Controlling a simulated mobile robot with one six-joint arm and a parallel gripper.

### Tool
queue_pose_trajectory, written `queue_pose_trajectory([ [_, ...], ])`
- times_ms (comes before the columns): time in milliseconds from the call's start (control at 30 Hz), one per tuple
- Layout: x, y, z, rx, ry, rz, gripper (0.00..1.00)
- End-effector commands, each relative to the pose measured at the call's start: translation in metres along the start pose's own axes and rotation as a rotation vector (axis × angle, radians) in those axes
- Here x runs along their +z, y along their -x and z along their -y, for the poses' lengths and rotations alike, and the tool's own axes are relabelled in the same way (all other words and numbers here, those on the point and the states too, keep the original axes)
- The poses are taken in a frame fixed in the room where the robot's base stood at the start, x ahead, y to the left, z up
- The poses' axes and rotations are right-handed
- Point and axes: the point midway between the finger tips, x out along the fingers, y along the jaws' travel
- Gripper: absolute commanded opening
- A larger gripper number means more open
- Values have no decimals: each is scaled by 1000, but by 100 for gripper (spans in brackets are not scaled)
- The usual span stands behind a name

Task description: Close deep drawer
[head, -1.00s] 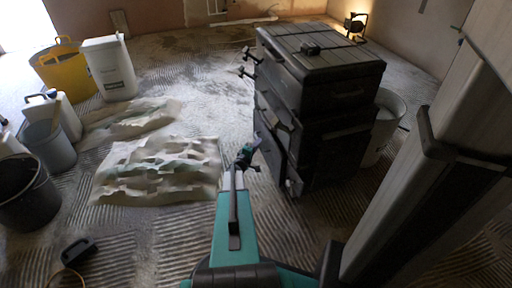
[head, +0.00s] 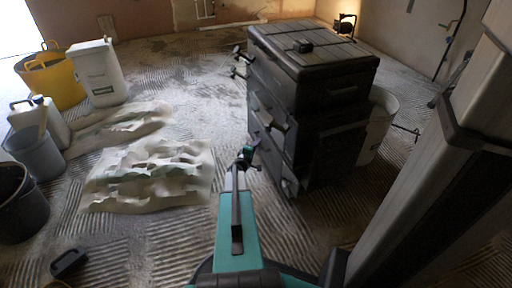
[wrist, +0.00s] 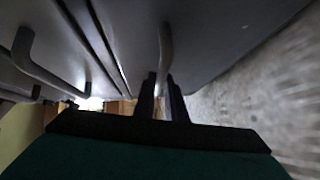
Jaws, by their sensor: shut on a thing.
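A dark tool chest (head: 335,95) with stacked drawers stands right of centre in the head view, its drawer side turned to the left. Bar handles stick out from that side, including the upper ones (head: 238,52). My gripper (head: 247,155) is low beside the drawer side in the head view. In the wrist view my gripper (wrist: 162,104) is shut on a grey bar handle (wrist: 165,48) on a dark drawer front (wrist: 215,35). Another handle (wrist: 45,68) is to its left. How far the held drawer stands out is hard to tell.
Crumpled sheets (head: 150,178) lie on the ridged floor left of my arm. A yellow bucket (head: 55,85), a white canister (head: 97,72), a grey bucket (head: 40,152) and a black bucket (head: 20,205) stand at the left. A pale bin (head: 378,125) is behind the chest.

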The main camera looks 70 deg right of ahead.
Motion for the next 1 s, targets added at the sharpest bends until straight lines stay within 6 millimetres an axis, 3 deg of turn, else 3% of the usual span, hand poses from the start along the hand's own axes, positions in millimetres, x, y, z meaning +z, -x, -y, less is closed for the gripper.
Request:
queue_pose_trajectory([
  [67, 4, -4, -3, 7, 1, 9, 0],
  [100, 4, -4, -3, 8, 1, 9, 16],
  [200, 2, -3, -3, 7, 1, 8, 29],
  [667, 0, 5, -2, 4, 1, 3, 29],
  [1000, 0, 40, -3, 4, 2, 2, 29],
])
